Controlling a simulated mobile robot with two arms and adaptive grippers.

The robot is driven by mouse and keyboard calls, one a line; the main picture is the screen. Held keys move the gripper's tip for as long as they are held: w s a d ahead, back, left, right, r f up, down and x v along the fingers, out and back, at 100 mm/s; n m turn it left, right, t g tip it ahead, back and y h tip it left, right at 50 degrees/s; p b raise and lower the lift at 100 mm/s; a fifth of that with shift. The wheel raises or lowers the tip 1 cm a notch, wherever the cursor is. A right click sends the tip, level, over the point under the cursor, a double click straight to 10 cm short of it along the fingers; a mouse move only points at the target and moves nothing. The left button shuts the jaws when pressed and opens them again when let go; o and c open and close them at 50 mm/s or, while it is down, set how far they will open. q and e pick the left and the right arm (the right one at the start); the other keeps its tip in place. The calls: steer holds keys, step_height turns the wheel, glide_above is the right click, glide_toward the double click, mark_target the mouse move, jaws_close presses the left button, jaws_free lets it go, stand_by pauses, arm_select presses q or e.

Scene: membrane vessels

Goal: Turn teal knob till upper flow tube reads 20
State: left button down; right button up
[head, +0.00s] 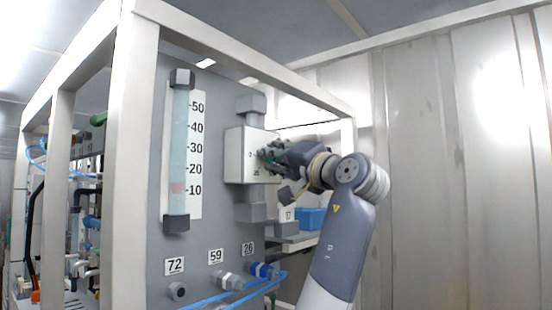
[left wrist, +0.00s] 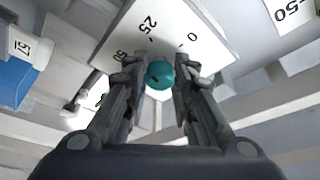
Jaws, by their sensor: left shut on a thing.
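The teal knob (left wrist: 160,75) sits on the face of a white valve box (head: 236,155) marked with numbers, 0 and 25 among them. My left gripper (left wrist: 160,80) has a finger on each side of the knob and is shut on it. In the head view the left gripper (head: 272,156) covers most of the knob. The upper flow tube (head: 180,125) stands upright left of the box, beside a scale (head: 196,150) from 10 to 50. A pinkish float (head: 177,187) in it sits close to the 10 mark. My right gripper is not in view.
Fittings with blue hoses (head: 262,270) stick out below, by labels 72, 59 and 26. A white frame post (head: 135,160) stands left of the tube. A blue bin (head: 312,218) is on a shelf behind my arm. The right side is open before a metal wall.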

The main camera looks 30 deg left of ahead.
arm_select(q)
steer(key=shift+f, duration=0.15)
steer(key=c, duration=1.3)
jaws_free()
steer(key=shift+c, duration=0.2)
steer(key=v, duration=1.2)
